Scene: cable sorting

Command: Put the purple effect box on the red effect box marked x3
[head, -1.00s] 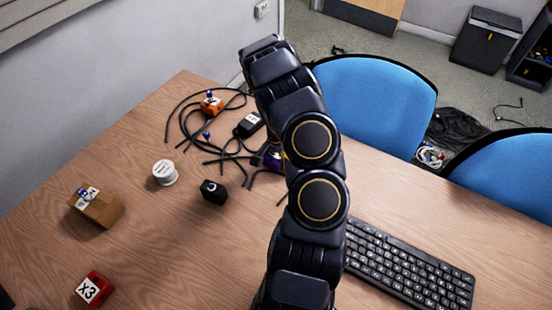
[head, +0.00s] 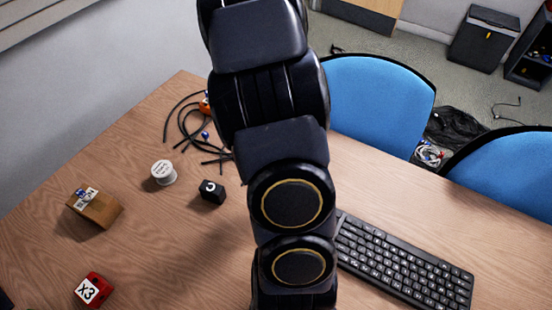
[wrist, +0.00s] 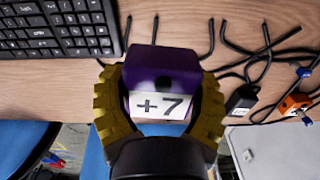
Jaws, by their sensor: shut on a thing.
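The purple effect box (wrist: 165,62), with a white label reading +7, is between the yellow fingers of my gripper (wrist: 161,84) in the wrist view. My gripper is shut on it. In the head view my arm hides both the gripper and the purple box. The red effect box marked x3 (head: 93,290) sits on the table at the bottom left of the head view, well apart from my arm. Its marked face is visible and nothing rests on it.
A cardboard box (head: 95,208), a white spool (head: 163,172) and a small black box (head: 213,191) stand on the table's left half. Black cables (wrist: 255,55) and an orange box (wrist: 294,103) lie beside the gripper. A keyboard (head: 405,260) lies right of my arm.

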